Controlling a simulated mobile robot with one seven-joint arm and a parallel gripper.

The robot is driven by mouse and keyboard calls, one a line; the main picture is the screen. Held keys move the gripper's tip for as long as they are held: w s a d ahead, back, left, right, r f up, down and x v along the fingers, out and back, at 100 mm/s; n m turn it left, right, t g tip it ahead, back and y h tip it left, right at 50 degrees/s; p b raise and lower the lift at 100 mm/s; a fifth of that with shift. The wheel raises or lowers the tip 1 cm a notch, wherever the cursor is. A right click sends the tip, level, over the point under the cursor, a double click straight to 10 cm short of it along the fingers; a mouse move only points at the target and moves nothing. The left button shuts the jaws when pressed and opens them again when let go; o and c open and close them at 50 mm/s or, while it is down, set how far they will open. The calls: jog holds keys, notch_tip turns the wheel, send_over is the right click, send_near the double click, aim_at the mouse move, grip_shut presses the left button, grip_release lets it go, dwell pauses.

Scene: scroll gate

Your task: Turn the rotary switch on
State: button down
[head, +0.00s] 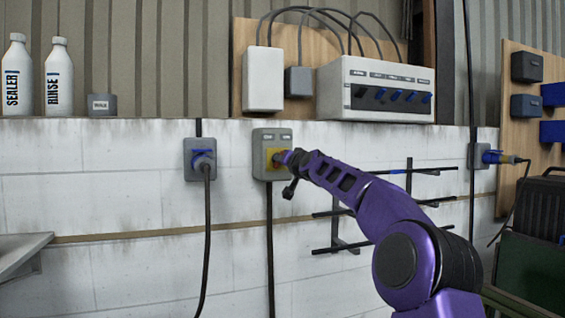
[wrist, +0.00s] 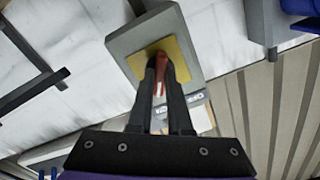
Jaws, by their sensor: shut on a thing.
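The rotary switch is a grey wall box (head: 259,172) with a yellow plate (head: 270,160) and two small labels along its top. In the wrist view the box (wrist: 127,43) shows at an angle, with its yellow plate (wrist: 184,62) and a red handle (wrist: 161,76) at the middle. My gripper (head: 284,158) reaches the plate from the right. In the wrist view its two dark fingers (wrist: 161,60) are shut on the red handle, one on each side. The fingers hide part of the handle, so its exact angle is hard to tell.
A blue plug in a socket (head: 194,153) is left of the switch, with a hanging cable. A breaker panel (head: 385,88) sits above right. Black rack bars (head: 350,243) stick out near my arm. Bottles (head: 59,78) stand on the ledge at left.

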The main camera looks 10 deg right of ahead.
jog(key=shift+m, duration=0.8)
jog(key=c, duration=0.8)
grip_release()
jog(key=shift+c, duration=0.2)
